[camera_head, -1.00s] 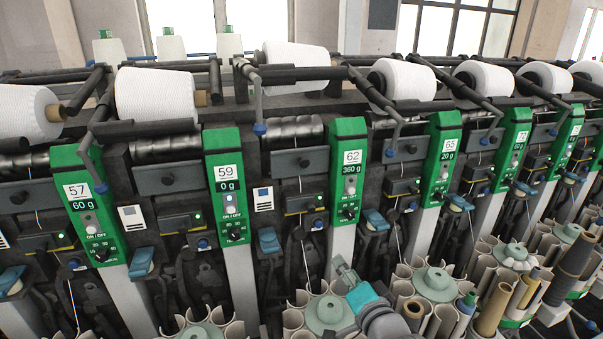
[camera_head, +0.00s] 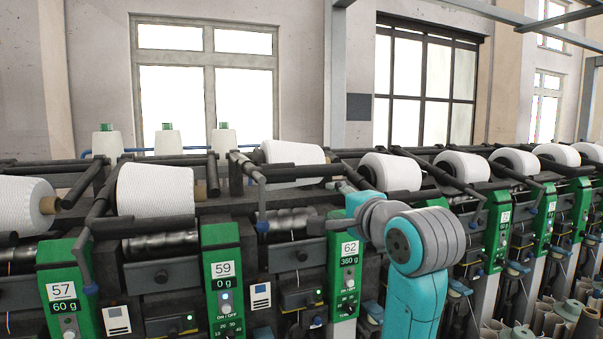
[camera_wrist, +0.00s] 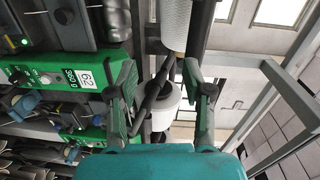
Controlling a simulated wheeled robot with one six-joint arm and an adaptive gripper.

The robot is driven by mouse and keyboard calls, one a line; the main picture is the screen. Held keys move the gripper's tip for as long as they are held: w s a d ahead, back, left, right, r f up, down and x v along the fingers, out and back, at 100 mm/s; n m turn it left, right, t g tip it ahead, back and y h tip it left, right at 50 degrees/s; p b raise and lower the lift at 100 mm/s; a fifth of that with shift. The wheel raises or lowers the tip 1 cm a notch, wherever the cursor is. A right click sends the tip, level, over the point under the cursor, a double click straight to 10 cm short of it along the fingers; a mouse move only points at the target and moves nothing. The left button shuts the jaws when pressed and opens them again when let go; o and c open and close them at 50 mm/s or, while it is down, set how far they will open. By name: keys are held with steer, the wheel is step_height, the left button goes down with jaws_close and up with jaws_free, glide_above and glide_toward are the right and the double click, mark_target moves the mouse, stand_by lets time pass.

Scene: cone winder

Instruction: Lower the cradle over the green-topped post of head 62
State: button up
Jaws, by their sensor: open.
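The green-topped post of head 62 (camera_head: 348,265) stands at mid-right in the head view, its display reading 360 g. It shows sideways in the wrist view (camera_wrist: 85,80). A raised cradle with a dark bar (camera_head: 305,173) and a white package (camera_head: 293,152) is up and left of it, above a bare metal drum. My gripper (camera_wrist: 160,68) is open, with its two fingers apart in the wrist view. A dark rod (camera_wrist: 150,92) shows between or behind them; I cannot tell whether they touch it. In the head view my wrist hides most of the fingers.
Post 59 (camera_head: 221,275) and post 57 (camera_head: 62,290) stand to the left. More heads with white packages (camera_head: 390,170) run off to the right. White cones (camera_head: 168,143) stand behind. Open air lies above the machine, before the windows.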

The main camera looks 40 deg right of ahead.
glide_toward(319, 172)
steer(key=shift+m, duration=0.4)
steer(key=x, duration=1.1)
steer(key=shift+w+d, duration=0.1)
steer(key=shift+w, duration=0.1)
jaws_close()
